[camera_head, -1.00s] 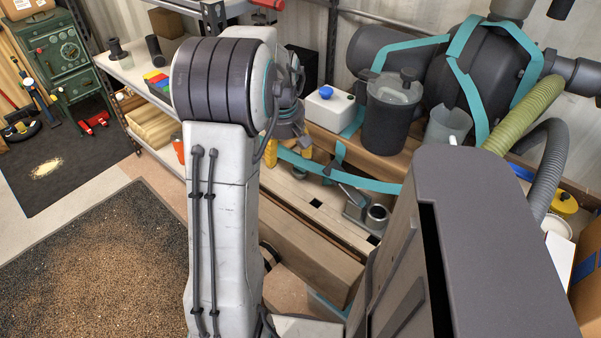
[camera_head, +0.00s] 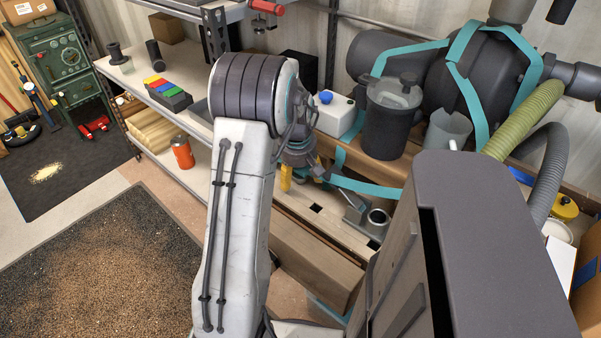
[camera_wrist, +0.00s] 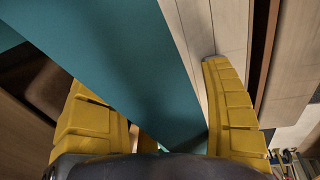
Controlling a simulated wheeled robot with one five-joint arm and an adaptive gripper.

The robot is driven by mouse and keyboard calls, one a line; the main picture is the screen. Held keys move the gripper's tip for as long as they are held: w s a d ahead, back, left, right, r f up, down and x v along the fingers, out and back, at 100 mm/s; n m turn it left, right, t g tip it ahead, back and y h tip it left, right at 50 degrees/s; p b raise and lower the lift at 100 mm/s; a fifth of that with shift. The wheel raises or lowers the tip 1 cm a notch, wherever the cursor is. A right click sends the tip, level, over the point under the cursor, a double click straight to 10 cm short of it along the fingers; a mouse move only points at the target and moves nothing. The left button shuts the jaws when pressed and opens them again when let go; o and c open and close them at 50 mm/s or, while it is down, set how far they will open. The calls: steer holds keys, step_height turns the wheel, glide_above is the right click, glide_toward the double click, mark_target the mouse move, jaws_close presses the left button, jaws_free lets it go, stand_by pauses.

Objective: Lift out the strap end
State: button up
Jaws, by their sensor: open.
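A teal strap (camera_head: 368,187) lies over the wooden bench top, its near stretch running left to my gripper. In the wrist view the strap (camera_wrist: 125,60) fills the space between the two yellow fingers, very close to the camera. My gripper (camera_wrist: 148,85) is open, with one finger on each side of the strap; I cannot tell whether either touches it. In the head view my gripper (camera_head: 287,179) is mostly hidden behind my arm, with only a bit of yellow finger showing. The strap's tip is hidden there.
A dark lidded canister (camera_head: 390,125), a white jug (camera_head: 332,112) with a blue cap and a translucent cup (camera_head: 447,129) stand behind the strap. A metal fitting (camera_head: 376,222) sits on the bench to the right. Shelving (camera_head: 170,105) stands to the left.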

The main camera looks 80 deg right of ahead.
steer(key=shift+c, duration=0.4)
steer(key=c, duration=1.3)
steer(key=shift+o, duration=0.2)
